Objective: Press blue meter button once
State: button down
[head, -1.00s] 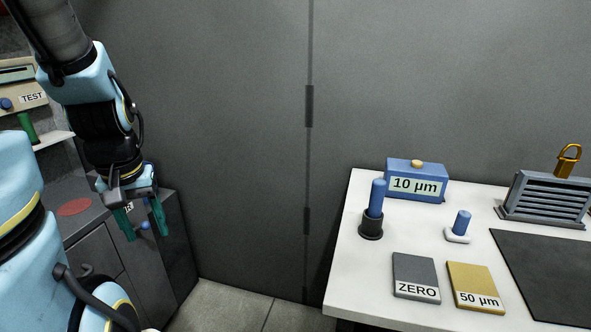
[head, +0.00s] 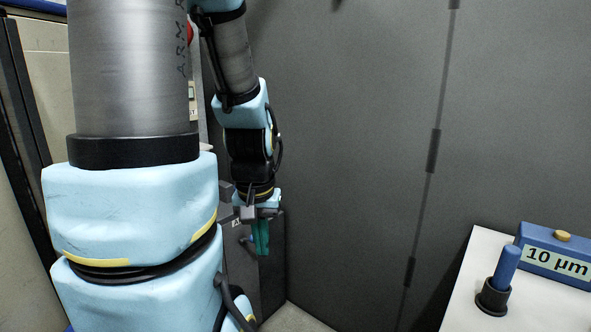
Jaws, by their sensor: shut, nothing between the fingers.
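A blue box labelled "10 µm" (head: 540,258) stands on the white table at the right edge, partly cut off by the frame. A round yellow button (head: 563,236) sits on its top. My gripper (head: 261,250), with green fingers, hangs pointing down left of the table, well apart from the blue box. Its fingers are together and hold nothing. No other meter is clearly visible; my arm hides much of the left side.
A blue rod (head: 509,263) stands in a black holder (head: 493,298) on the white table (head: 466,285), in front of the box. A dark grey cabinet (head: 271,281) is behind my gripper. A grey wall (head: 350,150) closes the back.

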aim_at(561, 235)
jog(key=k+l, duration=0.15)
jog(key=l, duration=0.2)
jog(key=k+l, duration=0.1)
jog(key=l, duration=0.25)
jog(key=k+l, duration=0.15)
jog(key=l, duration=0.2)
jog(key=k+l, duration=0.1)
jog(key=l, duration=0.6)
